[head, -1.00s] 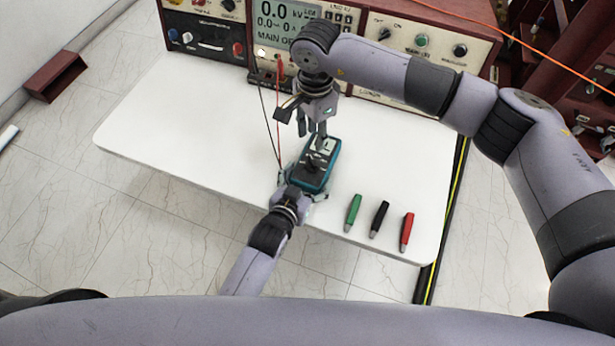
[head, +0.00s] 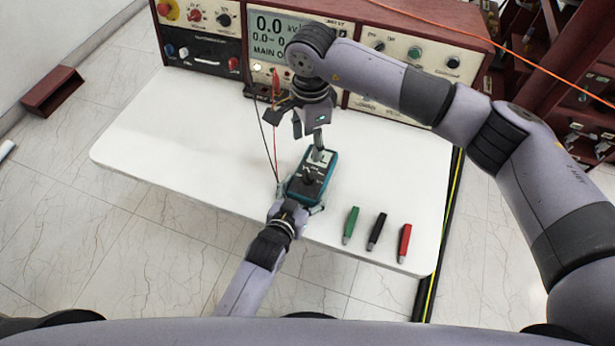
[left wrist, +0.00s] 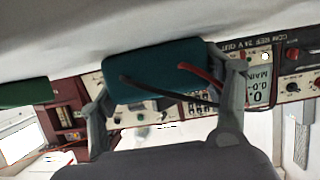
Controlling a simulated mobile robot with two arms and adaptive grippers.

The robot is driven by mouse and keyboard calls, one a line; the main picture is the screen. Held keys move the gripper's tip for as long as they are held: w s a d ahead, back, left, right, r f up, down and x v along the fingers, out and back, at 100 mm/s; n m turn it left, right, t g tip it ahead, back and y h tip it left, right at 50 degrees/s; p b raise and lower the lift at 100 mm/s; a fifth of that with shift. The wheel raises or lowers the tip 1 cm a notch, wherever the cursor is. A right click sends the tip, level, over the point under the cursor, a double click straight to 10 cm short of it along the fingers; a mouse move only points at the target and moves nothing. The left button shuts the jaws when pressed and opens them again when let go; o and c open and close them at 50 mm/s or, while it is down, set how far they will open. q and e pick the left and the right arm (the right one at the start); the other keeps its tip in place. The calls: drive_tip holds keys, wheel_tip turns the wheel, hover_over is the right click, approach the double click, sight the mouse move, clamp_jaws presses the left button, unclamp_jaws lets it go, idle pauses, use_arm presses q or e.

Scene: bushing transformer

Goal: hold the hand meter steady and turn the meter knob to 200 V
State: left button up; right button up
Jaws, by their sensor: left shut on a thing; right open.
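The hand meter (head: 325,180), teal with a dark face, is at the front part of the white table. Its dark knob (head: 308,177) shows in the middle of the face. My left gripper (head: 298,203) is shut on the meter's near end. In the left wrist view, the fingers of my left gripper (left wrist: 165,100) stand on both sides of the meter's teal back (left wrist: 160,65). My right gripper (head: 308,134) is open above the meter's far end. One finger overlaps the top of the meter in the picture; I cannot tell whether it touches.
The white table (head: 180,150) is clear at left. Green (head: 350,225), black (head: 376,231) and red (head: 404,242) clips lie to the right of the meter. A control console (head: 425,50) stands behind. Black and red leads (head: 275,135) run down to the meter's left side.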

sight(310, 173)
wheel_tip(310, 173, down, 12)
drive_tip(key=shift+r, duration=0.1)
idle(0.4)
drive_tip(key=c, duration=1.2)
drive_tip(key=shift+o, duration=0.2)
